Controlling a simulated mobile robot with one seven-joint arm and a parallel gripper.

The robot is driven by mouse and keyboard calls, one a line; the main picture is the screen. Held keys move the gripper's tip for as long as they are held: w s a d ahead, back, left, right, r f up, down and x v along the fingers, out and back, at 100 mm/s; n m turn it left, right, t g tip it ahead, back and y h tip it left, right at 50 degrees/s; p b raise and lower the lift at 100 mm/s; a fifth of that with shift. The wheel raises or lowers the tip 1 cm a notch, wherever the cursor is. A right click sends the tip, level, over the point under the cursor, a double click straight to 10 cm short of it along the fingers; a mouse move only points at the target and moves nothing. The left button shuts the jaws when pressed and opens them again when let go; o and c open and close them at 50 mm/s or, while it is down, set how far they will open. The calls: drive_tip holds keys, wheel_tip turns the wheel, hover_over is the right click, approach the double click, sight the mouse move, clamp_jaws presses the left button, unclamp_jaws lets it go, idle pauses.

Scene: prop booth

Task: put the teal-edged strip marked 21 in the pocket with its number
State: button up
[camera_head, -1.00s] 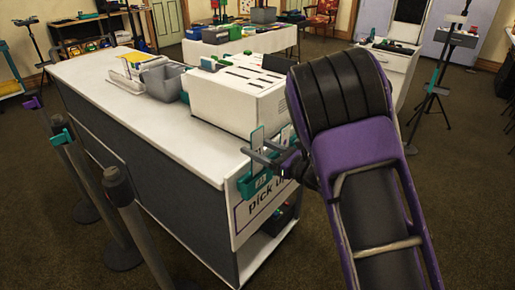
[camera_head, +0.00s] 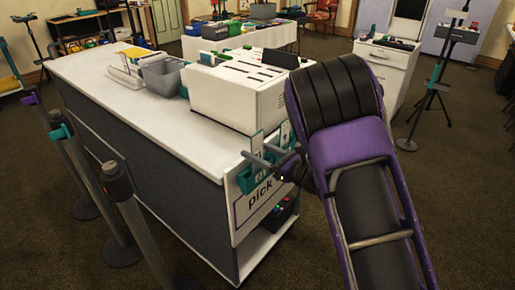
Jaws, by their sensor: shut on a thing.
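A pale strip (camera_head: 257,143) stands upright at the near right end of the counter; its mark is too small to read surely. My gripper (camera_head: 264,157) is shut on it, with its two grey fingers just above the teal pockets. A teal pocket (camera_head: 248,179) hangs on the counter's end panel, below the strip, with a small pale label that looks like 21. The strip's lower end is hidden by the fingers, so I cannot tell whether it is inside the pocket. Another pale card (camera_head: 285,132) stands just to the right, partly hidden behind my arm.
The white counter (camera_head: 120,100) carries a white slotted box (camera_head: 240,95) close behind my gripper and a grey bin (camera_head: 164,78) further left. Grey barrier posts (camera_head: 120,190) stand along its left side. The front part of the countertop is clear.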

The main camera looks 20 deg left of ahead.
drive_tip(key=shift+f, duration=1)
drive_tip(key=o, duration=1.4)
drive_tip(key=shift+c, duration=0.2)
drive_tip(key=v, duration=1.7)
drive_tip(key=shift+d, duration=0.2)
drive_tip(key=shift+s+f, duration=0.1)
